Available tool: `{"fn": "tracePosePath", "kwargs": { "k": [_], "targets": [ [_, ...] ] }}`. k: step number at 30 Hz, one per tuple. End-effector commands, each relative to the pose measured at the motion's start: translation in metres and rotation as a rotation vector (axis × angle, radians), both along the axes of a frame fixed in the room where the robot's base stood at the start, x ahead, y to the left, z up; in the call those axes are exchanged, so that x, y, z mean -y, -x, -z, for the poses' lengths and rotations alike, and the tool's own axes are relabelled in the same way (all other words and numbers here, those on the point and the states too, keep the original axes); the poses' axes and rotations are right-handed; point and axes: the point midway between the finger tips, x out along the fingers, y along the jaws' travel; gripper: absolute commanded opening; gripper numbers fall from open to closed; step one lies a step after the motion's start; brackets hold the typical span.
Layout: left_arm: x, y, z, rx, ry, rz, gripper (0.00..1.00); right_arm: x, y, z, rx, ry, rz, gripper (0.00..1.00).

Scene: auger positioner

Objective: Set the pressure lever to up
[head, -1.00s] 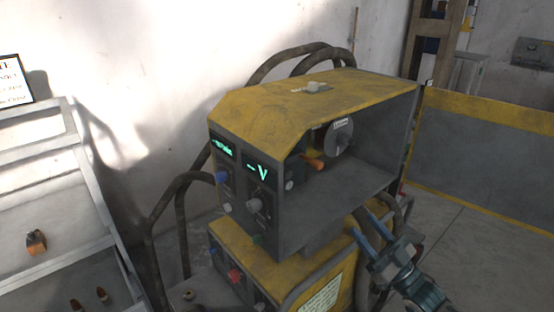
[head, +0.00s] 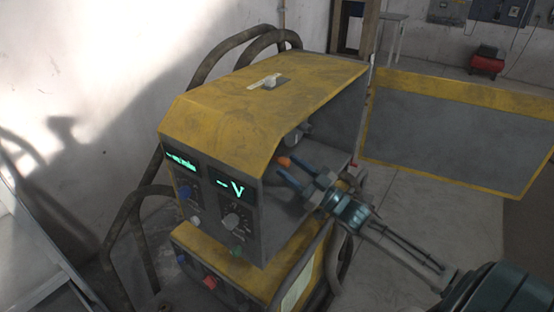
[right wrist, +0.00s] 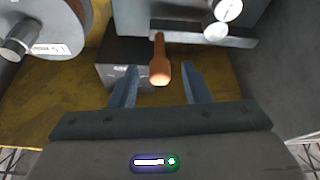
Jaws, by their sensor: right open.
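The pressure lever is an orange handle (head: 284,161) inside the open side compartment of the yellow and grey welding wire feeder (head: 270,102). In the right wrist view the lever (right wrist: 160,66) is an orange-brown knob on a thin stem, projecting from a dark block. My right gripper (head: 295,172) reaches into the compartment from the right. It is open, with its two blue fingers on either side of the lever's end in the right wrist view; I see no clear contact. Part of the lever is hidden behind a finger in the head view. My left gripper is not in view.
A wire spool (right wrist: 42,22) sits close by in the compartment. Metal rollers (right wrist: 222,20) are on the other side. The opened yellow-edged side door (head: 450,135) stands to the right. Thick hoses (head: 130,235) run behind the feeder.

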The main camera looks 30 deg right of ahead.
Motion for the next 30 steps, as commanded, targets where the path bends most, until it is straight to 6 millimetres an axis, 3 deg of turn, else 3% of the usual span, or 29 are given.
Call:
{"fn": "tracePosePath", "kwargs": {
  "k": [15, 29, 30],
  "targets": [
    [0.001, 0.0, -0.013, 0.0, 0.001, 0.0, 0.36, -0.017, -0.038, -0.018, 0.0, 0.0, 0.001, 0.43],
    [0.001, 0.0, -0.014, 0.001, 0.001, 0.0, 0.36, -0.019, -0.042, -0.018, -0.002, 0.0, 0.0, 0.43],
    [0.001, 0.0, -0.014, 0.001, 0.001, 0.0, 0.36, -0.019, -0.042, -0.018, -0.002, 0.001, 0.0, 0.35]
  ]
}}
